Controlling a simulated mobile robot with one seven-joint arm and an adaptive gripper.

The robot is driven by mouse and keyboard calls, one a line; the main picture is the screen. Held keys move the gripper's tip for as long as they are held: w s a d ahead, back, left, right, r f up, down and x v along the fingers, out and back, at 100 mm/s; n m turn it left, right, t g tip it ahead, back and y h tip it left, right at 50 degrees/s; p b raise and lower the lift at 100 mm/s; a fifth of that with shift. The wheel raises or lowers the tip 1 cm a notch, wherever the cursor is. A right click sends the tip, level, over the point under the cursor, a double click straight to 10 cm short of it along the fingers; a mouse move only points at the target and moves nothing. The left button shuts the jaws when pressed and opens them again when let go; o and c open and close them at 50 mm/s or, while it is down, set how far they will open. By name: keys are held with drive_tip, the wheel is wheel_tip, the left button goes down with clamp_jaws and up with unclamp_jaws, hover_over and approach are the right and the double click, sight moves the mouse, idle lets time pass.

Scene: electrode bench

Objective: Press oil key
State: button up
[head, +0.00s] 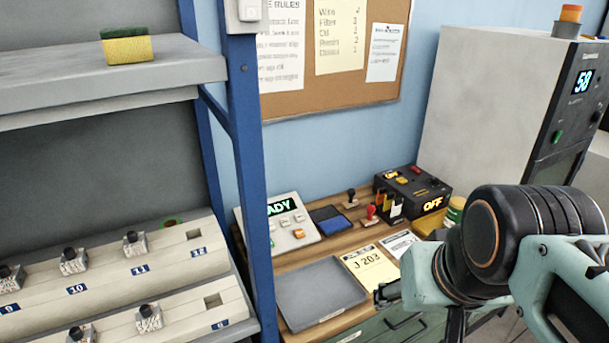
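A light grey key panel (258,233) stands on the wooden bench, against the wall. Its green display is partly cut off by the blue post and reads "ADY". Below the display are several small pale keys and one orange key (299,233). The key labels are too small to read, so I cannot tell which key is oil. My gripper (384,293) is at the bench's front edge, right of and nearer than the panel, apart from it. Only a dark part of it shows past my arm, so its opening is hidden.
A blue post (250,170) stands just left of the panel. On the bench are a grey tray (320,292), a blue pad (329,220), stamps, a "J 203" card (370,268) and a black box (425,190) reading "OFF". A shelf with numbered sockets (190,262) is at left.

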clamp_jaws()
idle(1.4)
